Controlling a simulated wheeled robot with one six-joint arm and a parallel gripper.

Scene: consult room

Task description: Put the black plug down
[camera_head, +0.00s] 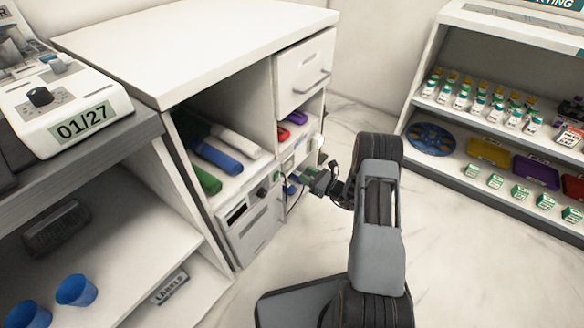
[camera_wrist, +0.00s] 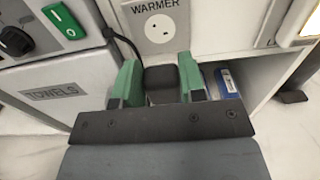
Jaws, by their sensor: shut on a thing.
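The black plug (camera_wrist: 161,84) sits between the green fingers of my gripper (camera_wrist: 160,72) in the wrist view. My gripper is shut on it. A white wall socket (camera_wrist: 160,28) marked WARMER shows just beyond the plug, which looks apart from it. A black cord (camera_wrist: 122,38) runs at the left of the fingers. In the head view my gripper (camera_head: 318,180) is at the right side of the white cabinet (camera_head: 165,60); the plug is too small to make out there.
A TOWELS unit (camera_wrist: 60,93) with a green switch (camera_wrist: 65,20) is left of my gripper. A blue and white item (camera_wrist: 228,82) lies in an opening to the right. In the head view, shelves of bottles (camera_head: 490,105) stand right, with clear floor between.

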